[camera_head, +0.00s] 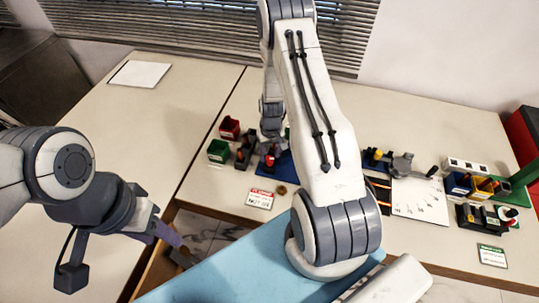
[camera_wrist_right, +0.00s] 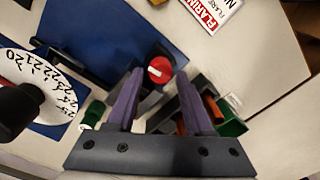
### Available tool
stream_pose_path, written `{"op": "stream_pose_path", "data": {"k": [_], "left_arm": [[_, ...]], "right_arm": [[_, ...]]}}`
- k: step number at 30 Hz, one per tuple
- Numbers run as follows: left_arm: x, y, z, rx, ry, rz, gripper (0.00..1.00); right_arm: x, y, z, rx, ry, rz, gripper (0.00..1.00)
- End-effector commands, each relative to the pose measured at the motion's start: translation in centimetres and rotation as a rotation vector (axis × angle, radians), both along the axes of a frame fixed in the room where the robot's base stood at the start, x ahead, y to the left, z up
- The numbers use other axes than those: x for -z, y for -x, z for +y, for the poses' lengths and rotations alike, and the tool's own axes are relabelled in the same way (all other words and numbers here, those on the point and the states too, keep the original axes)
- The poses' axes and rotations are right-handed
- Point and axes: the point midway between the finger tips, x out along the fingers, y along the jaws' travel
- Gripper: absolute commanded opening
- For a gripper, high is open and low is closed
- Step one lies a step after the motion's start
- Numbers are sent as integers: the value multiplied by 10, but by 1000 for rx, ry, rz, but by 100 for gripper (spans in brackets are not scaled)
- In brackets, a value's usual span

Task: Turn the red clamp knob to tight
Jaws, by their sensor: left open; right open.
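The red clamp knob (camera_wrist_right: 159,70) shows in the right wrist view as a round red cap with a short white mark lying nearly level across it. It sits at the edge of a blue base plate (camera_wrist_right: 85,40). My right gripper (camera_wrist_right: 159,82) is open, with its two purple fingers either side of the knob in this view. I cannot tell how far above it they are. In the head view the knob (camera_head: 270,162) is small, just below the right wrist. My left gripper (camera_head: 182,255) is open and empty, low at the left, over the gap beside the table.
A white numbered dial (camera_wrist_right: 38,88) with a black hub is left of the knob. Red (camera_head: 229,128) and green (camera_head: 218,151) bins stand left of the rig. A red-lettered card (camera_head: 260,199) lies in front. The left table is mostly clear around a white sheet (camera_head: 140,74).

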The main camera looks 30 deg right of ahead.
Motion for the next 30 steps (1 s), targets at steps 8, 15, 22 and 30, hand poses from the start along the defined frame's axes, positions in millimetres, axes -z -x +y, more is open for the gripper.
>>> {"op": "stream_pose_path", "data": {"k": [8, 15, 22, 30], "left_arm": [[-5, 0, 0, 0, 0, 0, 50], [-4, 0, 0, 0, 0, 0, 50], [-4, 0, 0, 0, 0, 0, 50], [6, 0, 0, 0, 0, 0, 50]], "right_arm": [[18, -1, 1, 0, 0, -1, 52], [19, 0, 0, 0, 0, -1, 52], [19, 0, 1, 1, 0, -1, 0], [20, 0, 0, 151, 0, 0, 0]]}}
